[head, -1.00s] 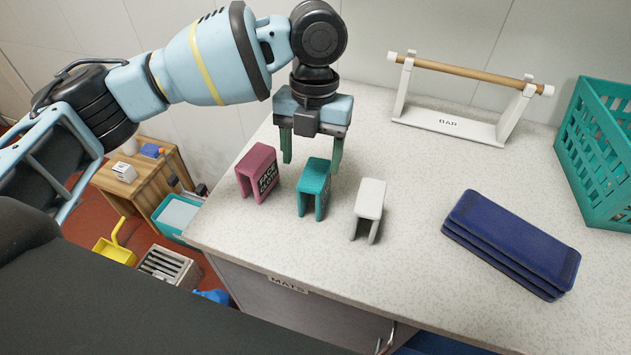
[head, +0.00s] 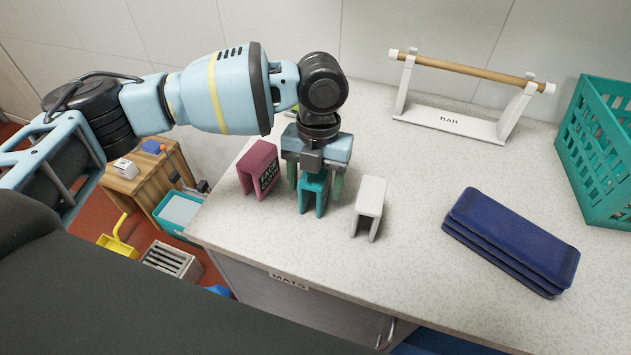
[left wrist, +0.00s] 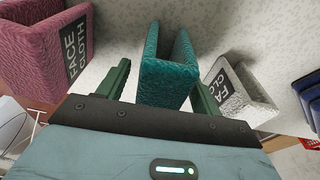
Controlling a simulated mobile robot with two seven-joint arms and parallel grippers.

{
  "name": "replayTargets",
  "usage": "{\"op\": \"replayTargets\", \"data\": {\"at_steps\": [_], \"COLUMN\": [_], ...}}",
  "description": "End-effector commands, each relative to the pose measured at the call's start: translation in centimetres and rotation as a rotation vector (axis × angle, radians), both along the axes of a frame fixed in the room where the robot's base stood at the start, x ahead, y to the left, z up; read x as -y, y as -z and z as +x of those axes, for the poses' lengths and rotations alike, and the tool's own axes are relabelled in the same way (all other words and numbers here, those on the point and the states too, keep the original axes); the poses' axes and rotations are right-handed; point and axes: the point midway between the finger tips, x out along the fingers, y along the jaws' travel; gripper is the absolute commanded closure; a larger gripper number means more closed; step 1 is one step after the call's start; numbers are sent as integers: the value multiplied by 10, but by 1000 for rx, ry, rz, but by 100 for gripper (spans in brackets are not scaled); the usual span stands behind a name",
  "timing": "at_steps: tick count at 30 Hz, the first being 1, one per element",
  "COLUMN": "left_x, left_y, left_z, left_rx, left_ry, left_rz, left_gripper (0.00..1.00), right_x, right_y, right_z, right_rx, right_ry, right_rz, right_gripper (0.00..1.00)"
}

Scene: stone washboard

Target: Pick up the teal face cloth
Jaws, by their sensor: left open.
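The teal face cloth (head: 313,198) stands folded like an upside-down U on the speckled counter, between a maroon cloth and a white cloth. My left gripper (head: 316,186) is directly over it, pointing down, with one green finger on each side of the cloth. The left wrist view shows the teal cloth (left wrist: 167,72) between the two open fingers (left wrist: 162,88), with a gap visible on the left side; contact on the right side is hard to tell. The gripper body hides the cloth's top in the head view. My right gripper is not in view.
The maroon face cloth (head: 259,170) stands close on the left and the white one (head: 369,208) close on the right. Folded navy mats (head: 512,240), a bar stand (head: 447,122) and a teal basket (head: 607,150) are farther right. The counter's front edge is near.

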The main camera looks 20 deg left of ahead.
Motion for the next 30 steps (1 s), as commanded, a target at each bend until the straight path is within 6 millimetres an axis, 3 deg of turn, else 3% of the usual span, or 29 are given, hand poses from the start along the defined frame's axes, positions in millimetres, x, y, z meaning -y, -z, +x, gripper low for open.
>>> {"op": "replayTargets", "data": {"at_steps": [1, 12, 20, 23, 30], "left_x": [0, 0, 0, 0, 1], "left_y": [0, 0, -4, -15, -60], "left_z": [0, 0, 0, 1, 1], "left_rx": [0, 0, 1, 2, 4], "left_ry": [0, 0, 0, 0, 1], "left_rz": [0, 0, 0, -1, -2], "left_gripper": [37, 82, 83, 83, 83], "right_x": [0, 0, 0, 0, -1], "right_y": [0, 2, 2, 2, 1], "right_z": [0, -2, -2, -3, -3], "right_rx": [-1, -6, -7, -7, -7], "right_ry": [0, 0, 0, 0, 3], "right_rz": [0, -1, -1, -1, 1], "right_gripper": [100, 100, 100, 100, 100]}}
